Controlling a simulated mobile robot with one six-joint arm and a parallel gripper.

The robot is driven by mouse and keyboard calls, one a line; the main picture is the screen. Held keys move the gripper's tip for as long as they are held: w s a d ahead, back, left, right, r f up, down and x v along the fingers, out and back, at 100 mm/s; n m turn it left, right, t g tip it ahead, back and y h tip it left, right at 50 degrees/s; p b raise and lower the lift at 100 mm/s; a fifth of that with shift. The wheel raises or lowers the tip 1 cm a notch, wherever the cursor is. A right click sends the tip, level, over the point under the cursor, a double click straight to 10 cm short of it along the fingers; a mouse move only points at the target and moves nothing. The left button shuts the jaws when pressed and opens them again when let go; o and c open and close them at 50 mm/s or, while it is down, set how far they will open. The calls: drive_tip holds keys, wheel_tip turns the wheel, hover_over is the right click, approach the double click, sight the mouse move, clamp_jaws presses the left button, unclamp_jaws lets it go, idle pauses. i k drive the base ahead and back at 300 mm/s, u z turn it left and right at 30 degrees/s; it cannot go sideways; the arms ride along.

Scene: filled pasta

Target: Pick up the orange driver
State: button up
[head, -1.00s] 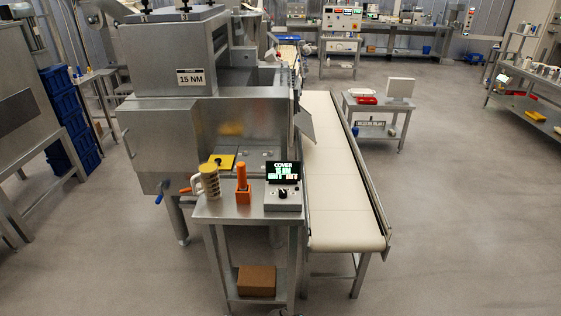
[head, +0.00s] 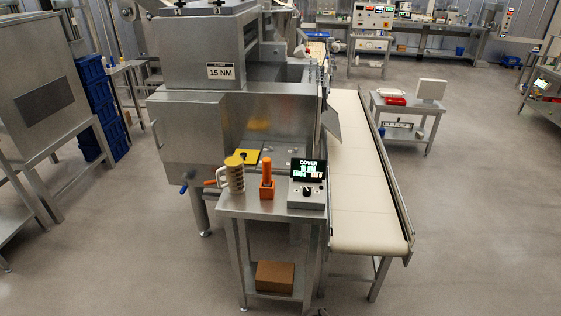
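The orange driver (head: 267,170) stands upright in an orange block-shaped holder (head: 267,190) on a small steel stand (head: 262,205). No gripper shows in the head view.
A large steel machine (head: 195,130) marked "15 NM" rises behind the stand. A pale conveyor belt (head: 360,200) runs along the stand's right. A cardboard box (head: 275,276) sits on the lower shelf.

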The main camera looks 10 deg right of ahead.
sight(266, 163)
drive_tip(key=u, duration=0.35)
drive_tip(key=i, duration=1.05)
drive_tip(key=z, duration=0.35)
